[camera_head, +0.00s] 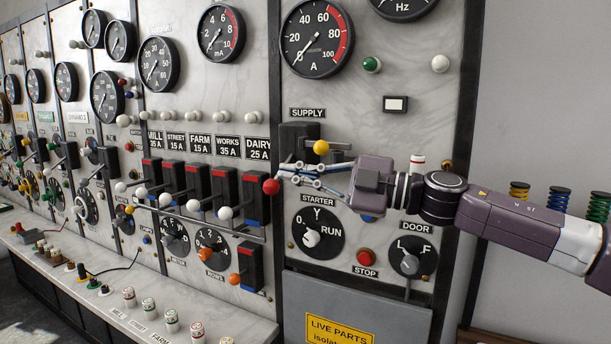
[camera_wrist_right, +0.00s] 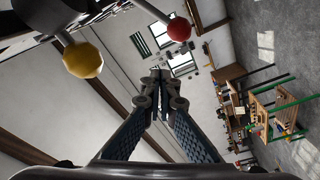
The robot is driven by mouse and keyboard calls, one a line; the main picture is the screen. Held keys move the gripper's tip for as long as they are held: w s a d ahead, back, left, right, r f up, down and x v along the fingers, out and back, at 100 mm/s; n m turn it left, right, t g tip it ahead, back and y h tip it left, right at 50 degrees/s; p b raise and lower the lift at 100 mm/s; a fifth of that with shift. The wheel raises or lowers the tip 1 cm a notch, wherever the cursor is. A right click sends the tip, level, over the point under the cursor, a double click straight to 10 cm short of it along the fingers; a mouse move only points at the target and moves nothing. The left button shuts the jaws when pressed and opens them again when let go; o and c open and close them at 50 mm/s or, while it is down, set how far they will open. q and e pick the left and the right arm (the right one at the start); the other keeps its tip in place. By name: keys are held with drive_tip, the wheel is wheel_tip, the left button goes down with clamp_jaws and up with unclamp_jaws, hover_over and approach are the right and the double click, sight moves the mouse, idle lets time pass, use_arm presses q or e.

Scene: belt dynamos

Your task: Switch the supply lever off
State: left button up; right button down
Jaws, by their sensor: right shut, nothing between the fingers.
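The supply switch is a black block (camera_head: 293,136) under the SUPPLY label, on the marble panel. A yellow knob (camera_head: 321,147) sticks out at it. A red ball knob (camera_head: 271,186) shows lower left of the block; my gripper partly hides how its stem joins. My right gripper (camera_head: 283,172) comes in from the right, fingers shut and empty, tips just beside the red knob in the head view. In the right wrist view the yellow knob (camera_wrist_right: 83,60) and red knob (camera_wrist_right: 179,29) stand apart from the fingertips (camera_wrist_right: 160,76). My left gripper is not in view.
Below are the STARTER dial (camera_head: 312,237), the red STOP button (camera_head: 367,258) and the DOOR dial (camera_head: 409,262). To the left is a row of feeder switches (camera_head: 198,185) with white knobs jutting out. A ledge (camera_head: 190,310) carries plugs and cables.

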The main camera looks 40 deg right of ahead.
drive_tip(key=shift+v, duration=1.15)
drive_tip(key=shift+f, duration=0.1)
